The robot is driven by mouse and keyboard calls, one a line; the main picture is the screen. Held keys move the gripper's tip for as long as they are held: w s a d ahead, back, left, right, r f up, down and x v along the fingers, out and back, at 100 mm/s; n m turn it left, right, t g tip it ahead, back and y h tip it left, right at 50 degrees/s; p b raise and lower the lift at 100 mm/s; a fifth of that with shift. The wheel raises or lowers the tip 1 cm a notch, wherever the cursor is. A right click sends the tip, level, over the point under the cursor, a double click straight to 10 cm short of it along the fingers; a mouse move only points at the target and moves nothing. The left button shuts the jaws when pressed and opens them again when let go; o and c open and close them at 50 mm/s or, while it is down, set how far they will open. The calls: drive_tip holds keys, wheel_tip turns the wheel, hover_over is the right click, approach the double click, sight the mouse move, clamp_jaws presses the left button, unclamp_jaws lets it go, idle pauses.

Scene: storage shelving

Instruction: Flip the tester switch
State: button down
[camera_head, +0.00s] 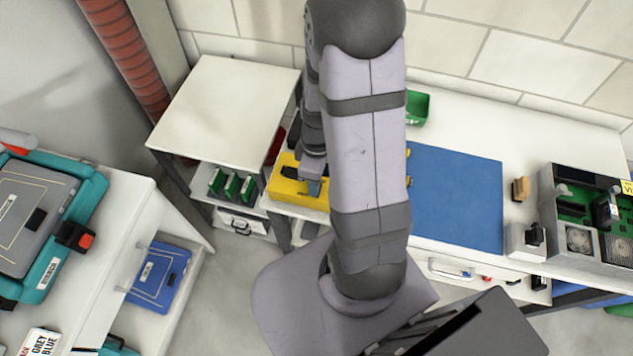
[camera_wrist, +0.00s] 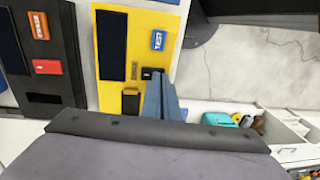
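The yellow tester (camera_head: 298,196) lies on the white bench, partly hidden behind my arm in the head view. In the wrist view the tester (camera_wrist: 130,45) shows a dark screen, a blue button marked TEST (camera_wrist: 158,40), a small black switch (camera_wrist: 149,73) and a dark square part (camera_wrist: 131,102) near its lower edge. My gripper (camera_wrist: 160,78) has its blue-grey fingers together, with nothing seen between them. The fingertips are right at the black switch in this view; I cannot tell whether they touch it. In the head view my gripper (camera_head: 314,186) is over the tester.
A dark device (camera_wrist: 47,55) with orange and red buttons is left of the tester in the wrist view. A blue mat (camera_head: 456,200) and a green bin (camera_head: 416,107) are on the bench. An open drawer (camera_wrist: 285,130) is at lower right in the wrist view.

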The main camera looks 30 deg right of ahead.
drive_tip(key=shift+s+a+f+g, duration=0.2)
drive_tip(key=shift+s+f+g, duration=0.1)
drive_tip(key=shift+s+f, duration=0.3)
drive_tip(key=shift+w+d, duration=0.35)
drive_tip(key=shift+w, duration=0.1)
drive_tip(key=shift+r+p, duration=0.15)
drive_tip(key=shift+p, duration=0.15)
drive_tip(key=shift+w+r+p, duration=0.2)
drive_tip(key=shift+r+p, duration=0.3)
wheel_tip(320, 180, up, 14)
drive_tip(key=w+d+b, duration=0.1)
drive_tip(key=shift+w+d, duration=0.2)
drive_tip(key=shift+d, duration=0.1)
drive_tip(key=f, duration=0.4)
drive_tip(key=s+a+f, duration=0.1)
drive_tip(key=f, duration=0.4)
drive_tip(key=f+p, duration=0.1)
drive_tip(key=f, duration=0.4)
drive_tip(key=shift+s+a, duration=0.2)
